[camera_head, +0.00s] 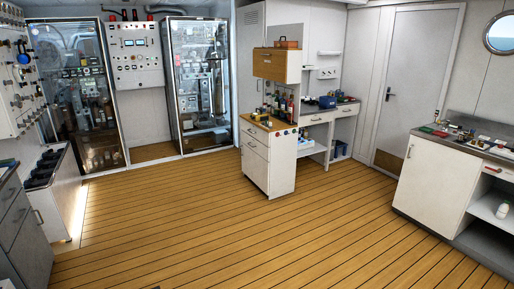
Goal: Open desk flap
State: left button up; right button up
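A brown wooden panel (270,66), which looks like the desk flap, stands upright on the front of a raised cabinet in the middle of the room. A small brown box (286,43) rests on top of that cabinet. Below the panel is an open space with several bottles (284,102) on a wooden worktop (258,121), above a white drawer unit (256,163). Neither of my grippers shows in the head view. The panel is well away from me across the floor.
Wide wooden floor (250,235) lies clear before the desk. A grey drawer cabinet (27,238) stands at left, a white counter (436,180) with items on top at right. Glass-fronted equipment cabinets (82,95) line the back wall. A grey door (415,90) is shut.

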aim_at(271, 65)
jog(key=i+z, duration=0.15)
jog(key=i, duration=2.5)
